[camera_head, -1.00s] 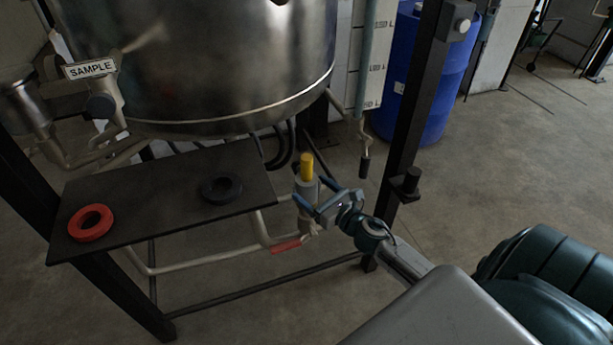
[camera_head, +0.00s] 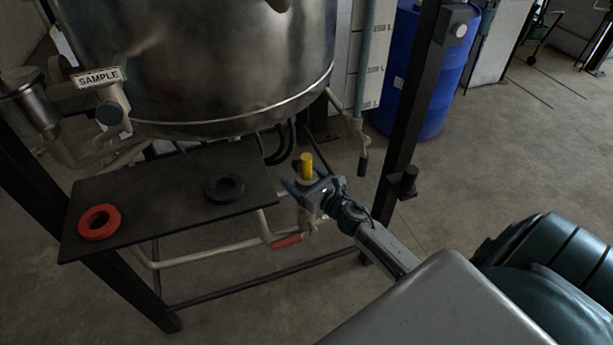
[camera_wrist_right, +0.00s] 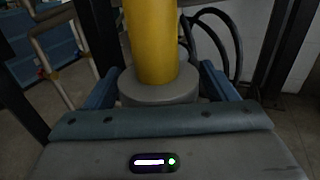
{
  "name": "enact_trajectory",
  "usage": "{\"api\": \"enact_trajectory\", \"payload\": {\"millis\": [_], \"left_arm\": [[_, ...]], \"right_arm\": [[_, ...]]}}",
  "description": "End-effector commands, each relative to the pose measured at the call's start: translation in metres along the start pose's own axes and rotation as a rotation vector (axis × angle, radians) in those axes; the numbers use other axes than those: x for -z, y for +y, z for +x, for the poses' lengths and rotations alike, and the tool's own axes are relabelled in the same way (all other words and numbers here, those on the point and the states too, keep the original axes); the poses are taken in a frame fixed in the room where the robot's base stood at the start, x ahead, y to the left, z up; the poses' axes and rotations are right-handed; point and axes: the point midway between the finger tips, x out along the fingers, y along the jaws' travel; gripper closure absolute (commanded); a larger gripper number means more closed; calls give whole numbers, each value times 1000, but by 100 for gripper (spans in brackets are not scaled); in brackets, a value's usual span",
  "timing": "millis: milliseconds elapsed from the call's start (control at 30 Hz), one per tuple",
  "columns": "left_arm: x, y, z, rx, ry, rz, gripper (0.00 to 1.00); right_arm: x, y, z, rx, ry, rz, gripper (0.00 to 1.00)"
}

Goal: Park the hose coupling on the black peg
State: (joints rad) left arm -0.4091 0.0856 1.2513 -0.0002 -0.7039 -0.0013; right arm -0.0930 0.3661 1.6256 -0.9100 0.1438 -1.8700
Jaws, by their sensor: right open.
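A grey collar (camera_wrist_right: 160,88) with a yellow cylinder (camera_wrist_right: 152,35) standing up out of it, seemingly the hose coupling, is upright above the pipework at the right end of the dark shelf. In the head view the yellow cylinder (camera_head: 307,166) shows, with the grey part mostly hidden behind my gripper. My right gripper (camera_head: 307,190) is open, with one blue finger on each side of the grey collar. In the wrist view I cannot tell whether the fingers touch it. A short black peg (camera_head: 409,176) stands on a bracket on the dark post, to the right. My left gripper is out of view.
A dark shelf (camera_head: 150,195) holds a red ring (camera_head: 99,222) and a black ring (camera_head: 224,188). A steel tank (camera_head: 200,60) hangs above. The dark post (camera_head: 415,110) rises right of the gripper. A red valve handle (camera_head: 287,241) sits below. A blue drum (camera_head: 425,75) stands behind.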

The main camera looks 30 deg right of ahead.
Motion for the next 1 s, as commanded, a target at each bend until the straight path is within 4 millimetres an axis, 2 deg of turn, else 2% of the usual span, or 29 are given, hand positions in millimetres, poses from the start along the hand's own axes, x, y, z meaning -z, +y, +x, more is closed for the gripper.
{"api": "enact_trajectory", "payload": {"millis": [100, 133, 433, 900, 1000], "left_arm": [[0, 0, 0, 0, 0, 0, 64], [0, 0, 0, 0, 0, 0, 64], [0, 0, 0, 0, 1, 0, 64], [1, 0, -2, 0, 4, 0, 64], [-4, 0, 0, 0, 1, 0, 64]], "right_arm": [[0, 0, 0, 0, 0, 0, 22], [0, 0, 0, 0, 0, 0, 26], [0, 0, 0, 0, 0, 0, 84], [-3, 0, 0, -1, -2, -1, 84], [-7, 0, 0, -1, -2, 0, 84]]}}
